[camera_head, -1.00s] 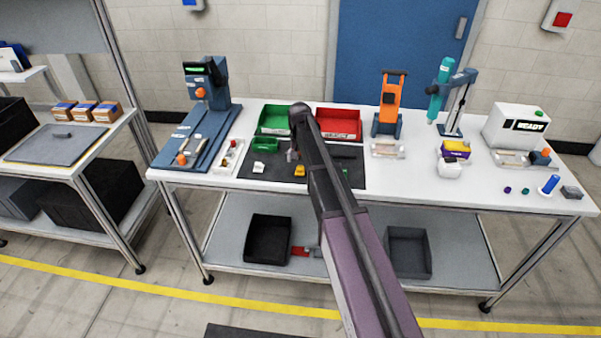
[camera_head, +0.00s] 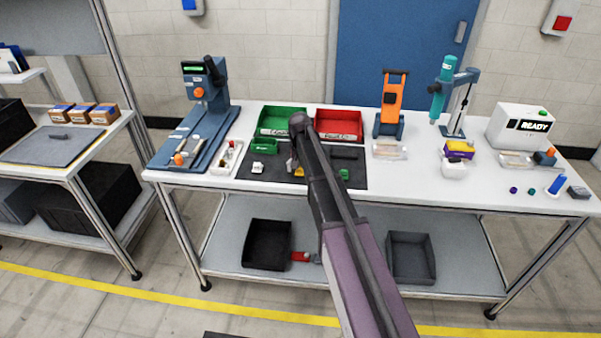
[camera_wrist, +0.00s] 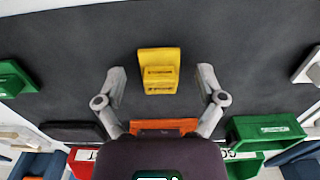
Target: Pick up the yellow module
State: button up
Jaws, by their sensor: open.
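The yellow module (camera_wrist: 159,71) lies on the dark mat (camera_wrist: 60,60) in the wrist view, ahead of and between my two spread fingertips. A gap shows on each side of it, and neither finger touches it. My gripper (camera_wrist: 161,82) is open and empty. In the head view the yellow module (camera_head: 299,173) is partly hidden by my gripper (camera_head: 293,165), which is over the mat. An orange piece (camera_wrist: 163,125) shows between the finger bases, partly hidden by my gripper body.
A green module (camera_head: 344,174) and a white module (camera_head: 257,167) lie on the mat to either side. A blue press fixture (camera_head: 190,140) is at left.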

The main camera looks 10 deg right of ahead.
jog(key=c, duration=1.2)
jog(key=shift+r, duration=0.15)
notch_tip(320, 180, up, 4)
jog(key=p, duration=0.4)
jog(key=shift+f, duration=0.25)
jog(key=s+d, duration=0.2)
jog(key=s, duration=0.5)
jog(key=s+d+r+p, duration=0.1)
jog(key=s, duration=0.7)
jog(key=shift+s+d, duration=0.25)
jog(key=shift+d, duration=0.15)
jog(key=shift+r, duration=0.1)
